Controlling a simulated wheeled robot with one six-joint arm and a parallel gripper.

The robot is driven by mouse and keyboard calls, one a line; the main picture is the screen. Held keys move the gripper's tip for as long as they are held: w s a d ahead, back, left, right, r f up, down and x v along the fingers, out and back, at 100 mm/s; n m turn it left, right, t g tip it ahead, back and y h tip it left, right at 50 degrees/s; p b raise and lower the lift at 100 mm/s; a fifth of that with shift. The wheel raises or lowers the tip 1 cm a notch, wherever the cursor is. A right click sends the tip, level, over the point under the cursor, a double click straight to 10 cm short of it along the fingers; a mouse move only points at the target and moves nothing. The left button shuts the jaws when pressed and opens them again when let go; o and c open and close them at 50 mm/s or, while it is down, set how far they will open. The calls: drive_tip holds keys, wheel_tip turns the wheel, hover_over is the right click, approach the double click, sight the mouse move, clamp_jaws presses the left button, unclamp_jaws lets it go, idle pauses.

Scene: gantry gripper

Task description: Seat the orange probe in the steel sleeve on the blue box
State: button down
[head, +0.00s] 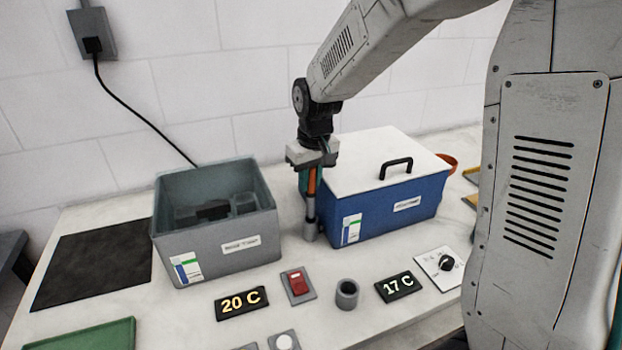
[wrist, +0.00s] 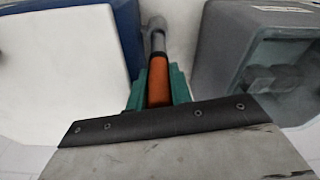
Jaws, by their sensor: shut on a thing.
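My gripper (head: 311,186) points down at the left side of the blue box (head: 394,211), its teal fingers shut on the orange probe (head: 312,181). The probe is upright; its orange body also shows between the fingers in the wrist view (wrist: 159,82). Below the orange part is a grey metal length, and beneath it a wider grey cylinder, seemingly the steel sleeve (head: 311,230), close beside the box's left end. In the wrist view, grey metal (wrist: 156,36) continues from the orange body. I cannot tell whether the tip is inside the sleeve.
An open grey bin (head: 235,252) stands close on the left, leaving a narrow gap. The box has a white lid with a black handle (head: 396,166). In front are a grey cup (head: 347,294), a red switch (head: 298,284) and two temperature displays (head: 241,303).

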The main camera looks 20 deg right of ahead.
drive_tip(key=shift+f, duration=0.55)
drive_tip(key=c, duration=1.5)
unclamp_jaws()
drive_tip(key=shift+c, duration=0.2)
wheel_tip(320, 180, up, 13)
drive_tip(key=s, duration=0.2)
drive_tip(key=s+d+m, duration=0.2)
drive_tip(key=s+d, duration=0.1)
drive_tip(key=s, duration=2.5)
drive_tip(key=shift+s+d+f, duration=0.15)
drive_tip(key=shift+f, duration=0.3)
